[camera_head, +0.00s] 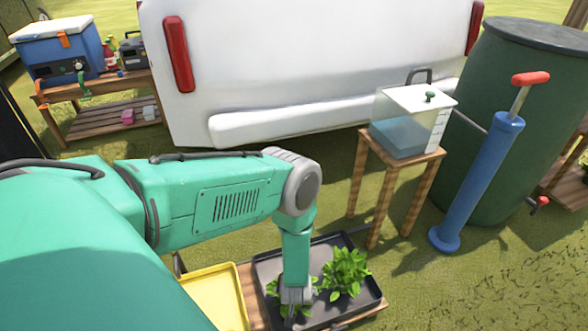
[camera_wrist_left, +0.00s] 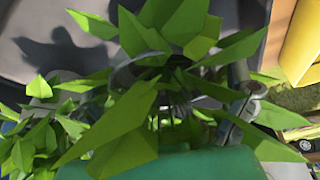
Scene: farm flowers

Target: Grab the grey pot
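My left gripper (camera_head: 296,297) points down over the dark tray (camera_head: 268,266), among the leaves of a green plant (camera_head: 272,288). A second leafy plant (camera_head: 345,271) stands in the tray just to its right. No grey pot shows clearly in the head view; the leaves and my gripper cover the plants' bases. In the left wrist view, large leaves (camera_wrist_left: 125,130) fill the middle. Part of a metallic gripper finger (camera_wrist_left: 240,112) shows at right behind them. The leaves hide the space between the fingers, so I cannot tell whether it holds anything. My right gripper is not in view.
A yellow tray (camera_head: 218,295) lies left of the dark tray. A clear water tank (camera_head: 405,130) stands on a wooden stool (camera_head: 385,185) behind it. A blue pump (camera_head: 478,185) and a green barrel (camera_head: 515,120) stand at right. A white vehicle (camera_head: 310,60) blocks the back.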

